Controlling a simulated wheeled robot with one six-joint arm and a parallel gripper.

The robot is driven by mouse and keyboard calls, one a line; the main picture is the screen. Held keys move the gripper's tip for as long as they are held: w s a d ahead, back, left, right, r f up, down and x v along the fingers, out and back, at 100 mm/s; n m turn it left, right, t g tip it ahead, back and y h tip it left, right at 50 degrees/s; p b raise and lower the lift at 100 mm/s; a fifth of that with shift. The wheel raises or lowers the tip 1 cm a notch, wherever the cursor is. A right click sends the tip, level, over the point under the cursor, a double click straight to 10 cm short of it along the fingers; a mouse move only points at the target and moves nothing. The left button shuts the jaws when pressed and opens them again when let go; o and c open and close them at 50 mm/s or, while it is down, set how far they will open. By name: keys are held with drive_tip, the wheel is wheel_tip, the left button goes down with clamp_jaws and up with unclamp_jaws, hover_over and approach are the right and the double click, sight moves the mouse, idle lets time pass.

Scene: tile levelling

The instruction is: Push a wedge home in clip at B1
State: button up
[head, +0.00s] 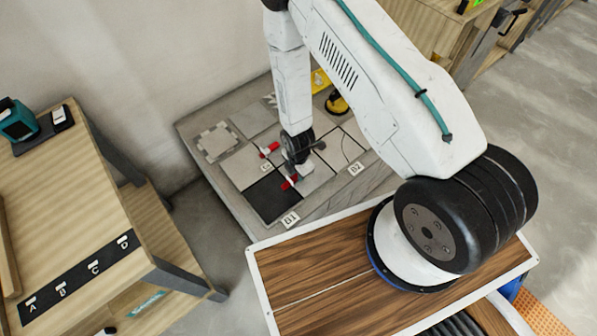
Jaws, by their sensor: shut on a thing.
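My gripper (298,160) is low over the tiled slab, between two red pieces, and seen small and partly from behind. A red wedge (289,183) is at its lower end, near the edge of the dark tile (270,198); the gripper appears shut on it. The B1 label (290,219) lies in front of that tile. The clip there is too small and covered to make out, so how deep the wedge sits cannot be told. Another red wedge (269,149) with a white part stands at a tile joint behind left.
Grey tiles cover the slab (225,180), with a B2 label (356,168) to the right. A yellow and black tool (337,104) lies at the back. A wooden bench (80,215) with a lettered black strip stands left.

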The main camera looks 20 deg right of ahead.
idle(0.3)
drive_tip(key=o, duration=0.9)
drive_tip(key=shift+o, duration=0.2)
wheel_tip(320, 180, up, 8)
drive_tip(key=shift+f, duration=0.1)
